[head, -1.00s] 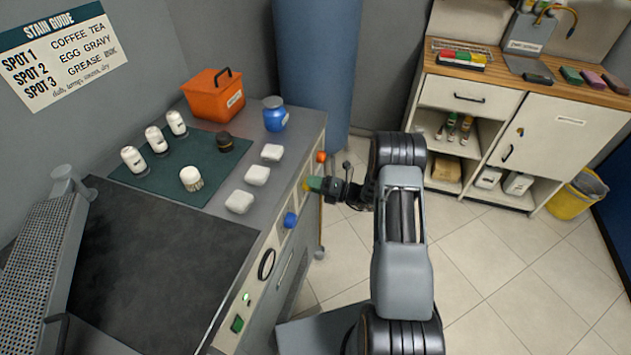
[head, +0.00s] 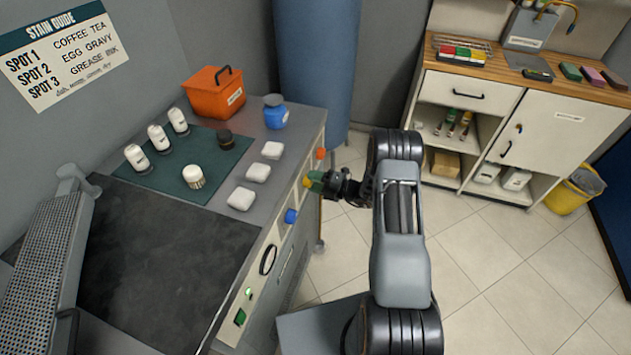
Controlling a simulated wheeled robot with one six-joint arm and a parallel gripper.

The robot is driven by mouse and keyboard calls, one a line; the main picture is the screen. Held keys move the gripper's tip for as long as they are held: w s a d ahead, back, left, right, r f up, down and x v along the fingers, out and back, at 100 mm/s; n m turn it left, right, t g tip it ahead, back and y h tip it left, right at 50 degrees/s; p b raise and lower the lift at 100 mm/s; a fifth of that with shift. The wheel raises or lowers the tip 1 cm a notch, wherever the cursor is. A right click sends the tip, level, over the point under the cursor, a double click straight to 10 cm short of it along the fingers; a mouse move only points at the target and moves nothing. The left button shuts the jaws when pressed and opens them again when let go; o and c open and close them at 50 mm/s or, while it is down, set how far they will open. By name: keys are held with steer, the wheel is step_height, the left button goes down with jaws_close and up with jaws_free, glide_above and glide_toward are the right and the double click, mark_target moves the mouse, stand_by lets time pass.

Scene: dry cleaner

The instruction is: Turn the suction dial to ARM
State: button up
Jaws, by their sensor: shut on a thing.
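The front panel (head: 274,243) of the spotting table carries an orange knob (head: 320,153), a yellow dial (head: 307,182) and a blue knob (head: 290,216). My gripper (head: 315,182) reaches the panel from the right and is shut on the yellow dial.
White pads, bottles, an orange box (head: 215,95) and a blue jar (head: 275,115) stand on the table. A cabinet (head: 480,125) stands at right. The tiled floor between is clear.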

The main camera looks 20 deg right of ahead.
steer(key=shift+a, duration=0.15)
steer(key=o, duration=0.7)
steer(key=shift+c, duration=0.2)
steer(key=shift+o, duration=1.2)
steer(key=b+v, duration=0.1)
steer(key=v, duration=1.3)
